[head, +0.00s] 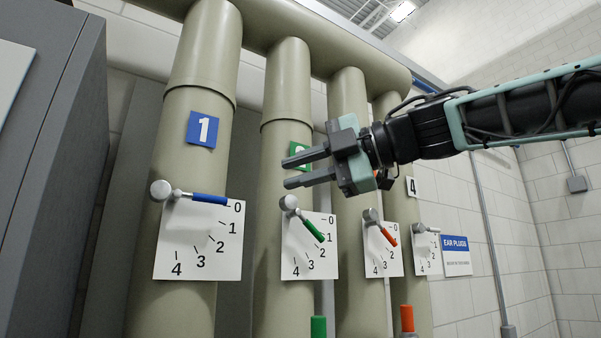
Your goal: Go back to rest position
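My gripper (308,168) is in the head view, reaching in from the right with its two fingers pointing left. The fingers are apart with nothing between them. It hangs in front of the second pipe's green label (300,155), which it partly covers. Below it are valve handles on dial plates: a blue handle (209,198) pointing near 0, a green handle (313,229) angled down right near 1, an orange handle (388,236) angled down right, and a white handle (431,230) pointing right near 0. The gripper touches none of them.
Thick beige pipes (194,140) stand in a row, the first with a blue label 1 (202,130). A grey cabinet (60,120) stands at the left. A blue and white ear plugs sign (456,256) is on the right wall. Open space lies left of the gripper.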

